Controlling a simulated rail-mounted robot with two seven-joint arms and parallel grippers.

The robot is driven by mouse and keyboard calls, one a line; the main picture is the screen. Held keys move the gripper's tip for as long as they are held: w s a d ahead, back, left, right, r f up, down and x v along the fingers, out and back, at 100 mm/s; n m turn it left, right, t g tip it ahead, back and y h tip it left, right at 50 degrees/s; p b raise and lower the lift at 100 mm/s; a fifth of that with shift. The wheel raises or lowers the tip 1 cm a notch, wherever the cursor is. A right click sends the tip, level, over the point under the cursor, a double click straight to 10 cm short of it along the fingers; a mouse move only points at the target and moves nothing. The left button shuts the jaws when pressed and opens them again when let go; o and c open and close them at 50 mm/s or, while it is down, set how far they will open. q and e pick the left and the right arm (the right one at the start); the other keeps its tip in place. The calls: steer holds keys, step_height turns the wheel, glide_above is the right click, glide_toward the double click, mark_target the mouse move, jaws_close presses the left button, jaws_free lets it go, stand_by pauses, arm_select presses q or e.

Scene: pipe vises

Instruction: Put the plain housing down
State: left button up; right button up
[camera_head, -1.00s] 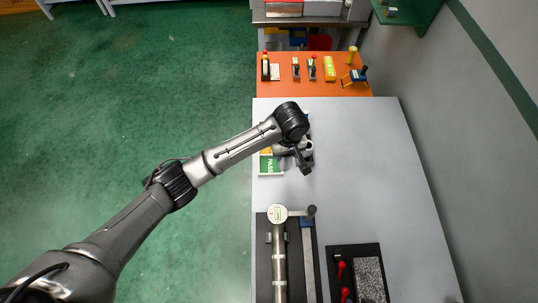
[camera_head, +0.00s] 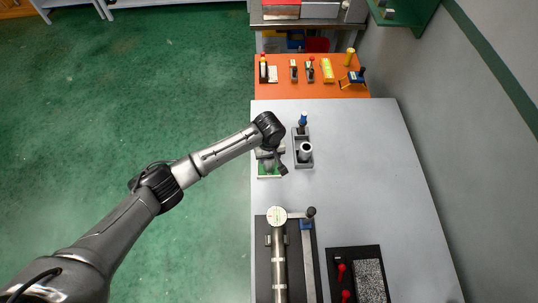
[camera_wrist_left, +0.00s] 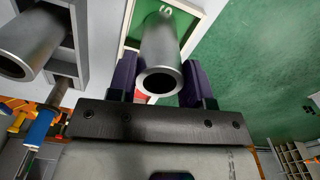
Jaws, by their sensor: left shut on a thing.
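My left gripper (camera_wrist_left: 160,82) is shut on a grey, hollow cylindrical housing (camera_wrist_left: 160,55), which sits between its two purple fingers in the left wrist view. In the head view this gripper (camera_head: 271,158) is over the green tray with a pale rim (camera_head: 269,178), near the table's left edge. The wrist view shows the tray (camera_wrist_left: 207,22) behind the housing; I cannot tell whether the housing touches it. A second grey cylinder (camera_head: 306,150) stands in a small grey vise (camera_head: 304,164) with a blue handle, just right of the tray. My right gripper is not in view.
A long pipe (camera_head: 279,260) lies on a dark mat at the front. A dark board (camera_head: 340,252) with red-handled tools is beside it. An orange table (camera_head: 285,90) with several small items adjoins the back. The grey table's (camera_head: 380,180) right-middle part is clear.

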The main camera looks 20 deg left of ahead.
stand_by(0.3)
arm_select(q)
steer(key=o, duration=1.1)
steer(key=shift+f, duration=0.1)
step_height(320, 180, up, 12)
steer(key=p, duration=0.1)
